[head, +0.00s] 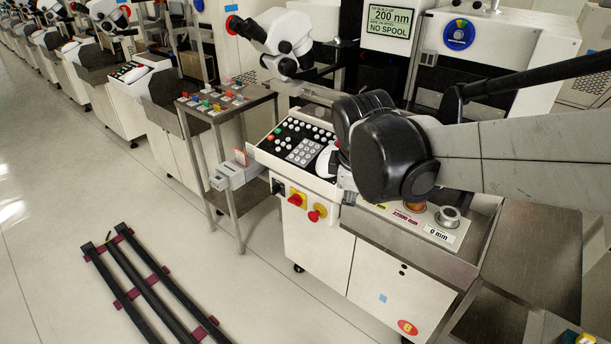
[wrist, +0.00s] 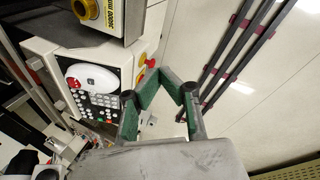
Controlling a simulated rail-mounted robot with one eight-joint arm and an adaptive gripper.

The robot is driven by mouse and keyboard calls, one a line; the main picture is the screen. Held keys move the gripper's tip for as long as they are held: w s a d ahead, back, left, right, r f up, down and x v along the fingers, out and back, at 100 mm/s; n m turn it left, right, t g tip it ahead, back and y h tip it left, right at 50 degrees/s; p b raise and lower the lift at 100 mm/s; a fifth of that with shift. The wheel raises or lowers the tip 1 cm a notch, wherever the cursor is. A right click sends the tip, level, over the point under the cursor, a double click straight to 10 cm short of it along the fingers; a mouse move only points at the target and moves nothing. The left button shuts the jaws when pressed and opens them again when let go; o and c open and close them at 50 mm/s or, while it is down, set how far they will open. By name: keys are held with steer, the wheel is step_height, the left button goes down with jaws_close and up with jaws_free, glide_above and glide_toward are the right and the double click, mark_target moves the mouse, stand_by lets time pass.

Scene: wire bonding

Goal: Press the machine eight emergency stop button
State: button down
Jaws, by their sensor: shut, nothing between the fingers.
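Machine eight is the white cabinet (head: 375,282) at centre right in the head view, with a red and yellow number sticker (head: 407,327) low on its front. Its front panel carries a red mushroom button (head: 317,213) on a yellow base and, left of it, a red and yellow rotary switch (head: 295,199). In the wrist view, red and yellow controls (wrist: 142,74) show at the panel's edge, partly behind a finger. My gripper (wrist: 159,73) is shut and empty, its green-padded fingertips meeting just right of these controls in the picture. Contact cannot be told. My arm hides the gripper in the head view.
A keypad panel (head: 303,150) with a white round part (wrist: 92,77) tops the machine. A microscope (head: 275,35) stands behind it. A steel cart (head: 228,150) stands at left. Dark rails (head: 150,282) lie on otherwise open floor. More machines line the back left.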

mark_target(315, 215)
steer(key=w+a+f+n+g+h+p, duration=0.1)
steer(key=w+a+f+n+h+p, duration=0.1)
steer(key=w+a+f+n, duration=0.8)
steer(key=a+f+n, duration=0.2)
steer(key=a, duration=0.2)
steer(key=shift+f+n+g, duration=0.15)
steer(key=shift+n+g, duration=0.15)
steer(key=shift+n, duration=0.1)
steer(key=w+d+f+b, duration=0.1)
steer(key=w+d+f, duration=0.4)
steer(key=f, duration=0.4)
steer(key=shift+w+f, duration=0.2)
steer(key=shift+f, duration=0.2)
steer(key=shift+d, duration=0.1)
